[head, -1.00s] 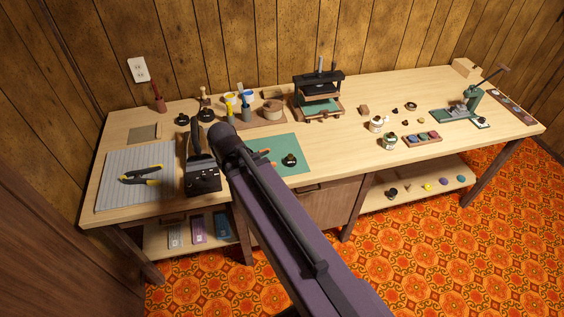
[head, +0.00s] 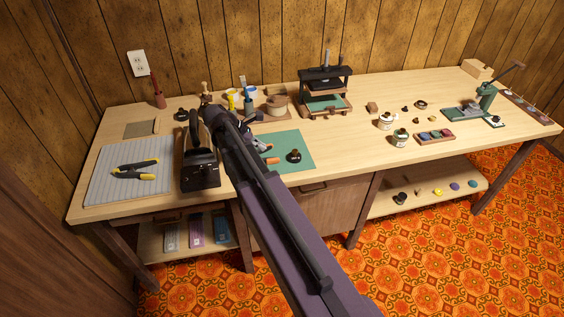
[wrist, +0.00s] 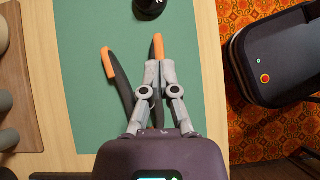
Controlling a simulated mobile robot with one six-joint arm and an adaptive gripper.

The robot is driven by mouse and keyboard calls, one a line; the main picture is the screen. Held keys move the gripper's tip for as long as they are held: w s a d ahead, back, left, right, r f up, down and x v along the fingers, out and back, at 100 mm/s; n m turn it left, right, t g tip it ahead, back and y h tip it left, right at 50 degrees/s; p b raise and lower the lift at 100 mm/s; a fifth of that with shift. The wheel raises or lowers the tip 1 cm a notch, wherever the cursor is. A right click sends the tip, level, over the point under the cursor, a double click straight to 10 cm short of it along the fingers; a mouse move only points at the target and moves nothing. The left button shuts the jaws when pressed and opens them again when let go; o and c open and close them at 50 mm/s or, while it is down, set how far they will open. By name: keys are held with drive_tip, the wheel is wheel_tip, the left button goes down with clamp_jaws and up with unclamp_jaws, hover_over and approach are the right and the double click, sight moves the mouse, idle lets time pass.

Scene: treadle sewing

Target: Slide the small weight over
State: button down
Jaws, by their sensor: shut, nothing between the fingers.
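A small black weight (head: 293,157) with a knob stands on the green mat (head: 305,142). In the wrist view its lower part (wrist: 150,7) shows at the top edge, with a pale mark on it. My gripper (wrist: 155,66) is shut and empty above the mat. Its fingertips point toward the weight, with a gap between them. An orange-handled tool (wrist: 109,63) lies on the mat under my fingers, partly hidden by them. In the head view my arm covers most of my gripper and part of the mat.
A black upright device (head: 200,168) stands left of my arm, beside a grey ribbed board (head: 105,185) with yellow-handled pliers (head: 135,170). A press (head: 325,92) stands behind the mat. Jars (head: 400,138) and a colour tray (head: 435,137) are to the right. The mat's right part is clear.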

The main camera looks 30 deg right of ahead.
sight(288, 161)
drive_tip(key=shift+w+d+n, duration=0.25)
drive_tip(key=shift+n, duration=0.05)
drive_tip(key=shift+d+f, duration=0.1)
drive_tip(key=shift+f, duration=0.05)
drive_tip(key=shift+b+x, duration=0.8)
drive_tip(key=shift+b, duration=0.05)
drive_tip(key=shift+b+x, duration=2.75)
drive_tip(key=shift+x, duration=1.3)
